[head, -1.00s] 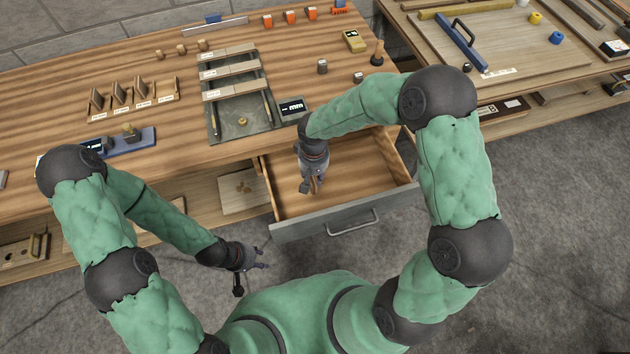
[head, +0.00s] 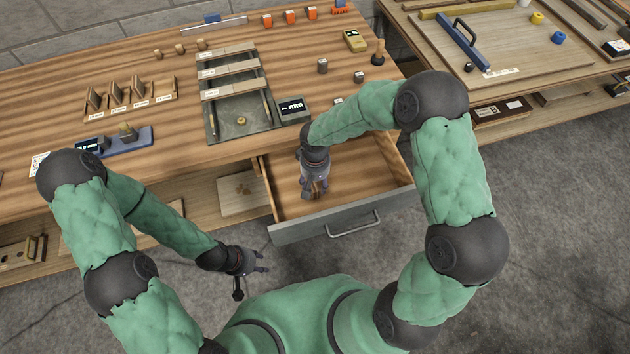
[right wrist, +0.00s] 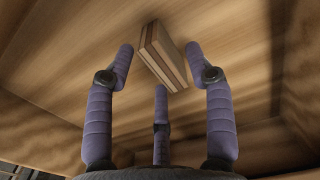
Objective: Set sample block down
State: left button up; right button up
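The sample block (right wrist: 160,55), a small layered wooden piece with light and dark bands, is in the right wrist view just beyond my right gripper's fingertips, over the wooden drawer floor (right wrist: 70,30). My right gripper (head: 316,190) is inside the open drawer (head: 350,222), pointing down. In the right wrist view its fingers stand apart on either side of the block, with visible gaps. The block seems to rest on the drawer floor, but its contact is hard to see. My left gripper (head: 258,264) is open and empty, in front of the bench, left of the drawer.
The workbench (head: 330,30) holds a grey tray with veneer strips (head: 228,72), a small display device (head: 292,108), a rack of samples (head: 130,95) and a blue gauge (head: 128,142). The drawer's side walls and front panel surround my right gripper. Drawer floor to its right is clear.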

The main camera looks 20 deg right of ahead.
aim_at(315, 184)
jog(key=shift+r, duration=0.1)
jog(key=shift+r+p, duration=0.3)
jog(key=shift+r, duration=0.05)
notch_tip(315, 184, up, 11)
jog(key=p, duration=0.4)
jog(key=shift+r, duration=0.2)
